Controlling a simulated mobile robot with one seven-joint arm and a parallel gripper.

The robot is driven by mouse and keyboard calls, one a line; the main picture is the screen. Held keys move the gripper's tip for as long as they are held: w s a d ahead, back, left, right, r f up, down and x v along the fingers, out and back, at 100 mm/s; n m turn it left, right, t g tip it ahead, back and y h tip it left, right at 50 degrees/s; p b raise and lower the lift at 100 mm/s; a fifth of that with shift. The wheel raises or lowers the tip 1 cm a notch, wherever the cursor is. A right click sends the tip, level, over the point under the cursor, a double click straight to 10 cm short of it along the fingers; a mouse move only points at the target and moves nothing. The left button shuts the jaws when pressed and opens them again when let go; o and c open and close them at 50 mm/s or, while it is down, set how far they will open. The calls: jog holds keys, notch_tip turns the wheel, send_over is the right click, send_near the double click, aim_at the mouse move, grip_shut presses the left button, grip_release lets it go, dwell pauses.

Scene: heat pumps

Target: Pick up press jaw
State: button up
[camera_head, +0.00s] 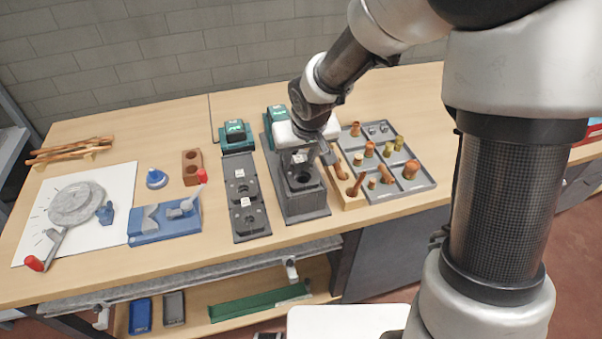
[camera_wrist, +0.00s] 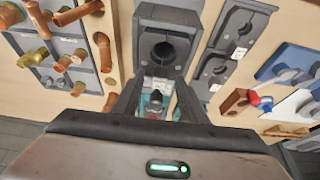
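A dark grey block with a round hole (camera_head: 303,178), which looks like the press jaw in its stand, is on the table just right of centre. It also shows in the wrist view (camera_wrist: 164,50), ahead of my fingers. My gripper (camera_head: 303,158) is over the rear of this block, and its hand hides part of it. In the wrist view my gripper (camera_wrist: 160,82) has its two dark fingers apart, with no object clearly held between them. I cannot tell whether the fingers touch the block.
A flat grey holder with holes (camera_head: 245,195) lies left of the block. A wooden tray (camera_head: 345,197) and a grey fittings tray (camera_head: 420,184) stand close on the right. A teal tool (camera_head: 236,132) stands behind. A blue fixture (camera_head: 165,220) is further left.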

aim_at(300, 161)
grip_shut()
jog(key=shift+r, duration=0.1)
notch_tip(300, 161, up, 10)
jog(key=p, duration=0.1)
dwell(0.6)
jog(key=shift+w, duration=0.15)
